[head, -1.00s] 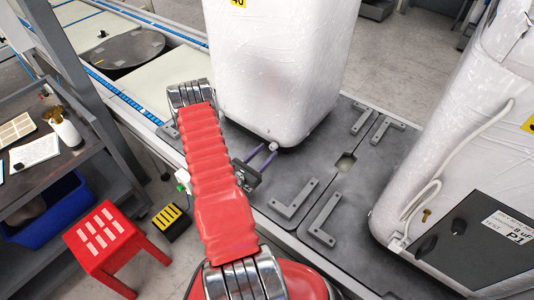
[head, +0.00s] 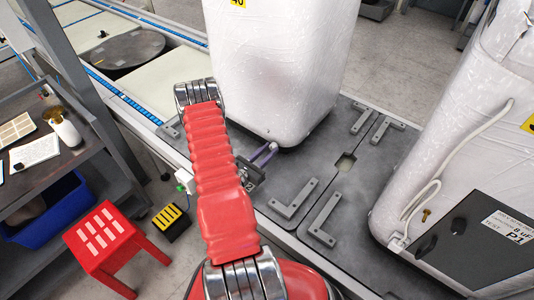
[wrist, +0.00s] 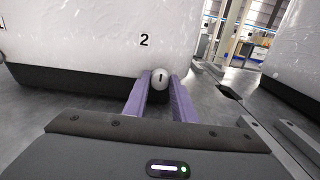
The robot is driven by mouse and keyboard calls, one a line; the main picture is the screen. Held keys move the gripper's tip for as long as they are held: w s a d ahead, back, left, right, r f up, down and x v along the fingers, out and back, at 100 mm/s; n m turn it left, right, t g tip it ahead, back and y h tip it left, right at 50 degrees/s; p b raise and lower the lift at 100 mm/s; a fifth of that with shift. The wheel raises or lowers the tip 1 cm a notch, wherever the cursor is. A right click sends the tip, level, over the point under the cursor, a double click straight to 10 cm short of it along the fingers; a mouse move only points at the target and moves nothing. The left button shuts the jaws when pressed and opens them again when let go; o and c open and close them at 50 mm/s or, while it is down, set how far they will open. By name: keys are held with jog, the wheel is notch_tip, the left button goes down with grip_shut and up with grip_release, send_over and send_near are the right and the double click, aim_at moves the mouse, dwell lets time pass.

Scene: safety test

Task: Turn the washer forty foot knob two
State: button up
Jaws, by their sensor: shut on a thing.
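The washer (head: 285,75) is white and plastic-wrapped, with a yellow "40" label at its top edge in the head view. Its lower body also shows in the wrist view (wrist: 85,40), with a black "2" printed above the knob. The foot knob (wrist: 160,79) is a small pale round piece with a dark slot, low at the washer's bottom edge. My gripper (head: 268,155) has purple fingers and is shut on the knob. In the wrist view one finger stands on each side of it. The knob shows small in the head view (head: 273,146).
A second wrapped washer (head: 450,140) with a hose stands on the right. Low metal brackets (head: 293,198) lie on the grey platform (head: 265,210) between them. A red stool (head: 100,236) and a dark shelf (head: 60,170) are at the left.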

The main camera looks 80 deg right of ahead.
jog(key=shift+w+d, duration=0.1)
jog(key=shift+w, duration=0.1)
jog(key=shift+c, duration=0.6)
jog(key=shift+a, duration=0.4)
jog(key=shift+c, duration=0.2)
jog(key=shift+d, duration=0.35)
jog(key=shift+w+d+r, duration=0.2)
jog(key=o, duration=0.9)
jog(key=shift+o, duration=0.8)
jog(key=shift+s+a+f, duration=0.1)
jog(key=shift+s+a, duration=0.05)
jog(key=shift+a, duration=0.1)
